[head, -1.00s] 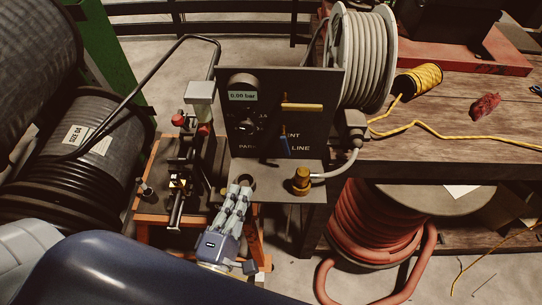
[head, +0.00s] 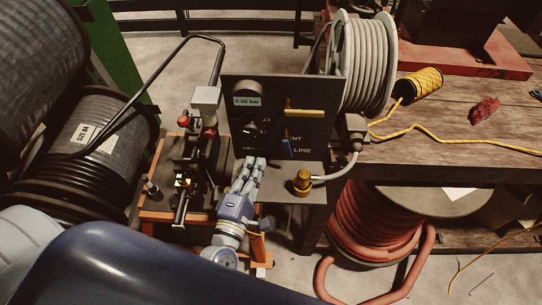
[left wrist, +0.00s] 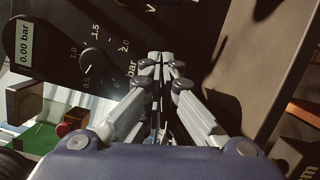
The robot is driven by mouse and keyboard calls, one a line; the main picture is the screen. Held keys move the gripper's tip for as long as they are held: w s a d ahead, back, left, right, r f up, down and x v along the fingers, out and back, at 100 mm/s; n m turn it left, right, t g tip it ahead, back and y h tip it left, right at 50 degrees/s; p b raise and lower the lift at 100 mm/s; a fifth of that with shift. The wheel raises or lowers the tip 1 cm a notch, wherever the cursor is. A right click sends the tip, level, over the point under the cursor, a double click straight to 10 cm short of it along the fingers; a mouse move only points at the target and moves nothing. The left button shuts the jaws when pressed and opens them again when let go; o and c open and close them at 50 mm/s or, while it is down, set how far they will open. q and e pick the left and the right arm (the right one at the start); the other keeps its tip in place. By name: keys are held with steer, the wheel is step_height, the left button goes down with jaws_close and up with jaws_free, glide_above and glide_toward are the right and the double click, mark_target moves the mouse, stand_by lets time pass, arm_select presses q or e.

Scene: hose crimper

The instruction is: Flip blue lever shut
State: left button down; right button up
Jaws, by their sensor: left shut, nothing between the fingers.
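The blue lever (head: 287,148) is on the dark upright panel (head: 275,130), below a yellow lever (head: 303,113). It appears small and points down, slightly slanted. My left gripper (head: 256,164) is shut and empty, with its fingertips close to the panel's lower part, to the left of and a little below the blue lever. In the left wrist view the shut fingers (left wrist: 165,62) point at the dark panel. I cannot make out the blue lever in that view. My right gripper is not in view.
A brass fitting (head: 302,182) with a grey hose stands on the shelf right of my gripper. The panel display (head: 247,101) reads 0.00 bar. A hose reel (head: 360,62) stands behind the panel. A crimper with a red knob (head: 183,121) is at the left.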

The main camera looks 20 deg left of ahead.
mark_target(287, 144)
arm_select(q)
steer(key=shift+w+r, duration=0.25)
steer(key=shift+w, duration=0.65)
steer(key=shift+w+d+r+p, duration=0.15)
steer(key=shift+d+p, duration=0.25)
steer(key=shift+d, duration=0.25)
steer(key=shift+w+d+r+p, duration=0.1)
steer(key=shift+d+p, duration=0.3)
steer(key=shift+d, duration=0.85)
steer(key=shift+w, duration=0.1)
steer(key=shift+f, duration=0.1)
steer(key=shift+f, duration=0.1)
steer(key=shift+d+n+b, duration=0.15)
steer(key=shift+n+b, duration=0.25)
steer(key=shift+b, duration=0.3)
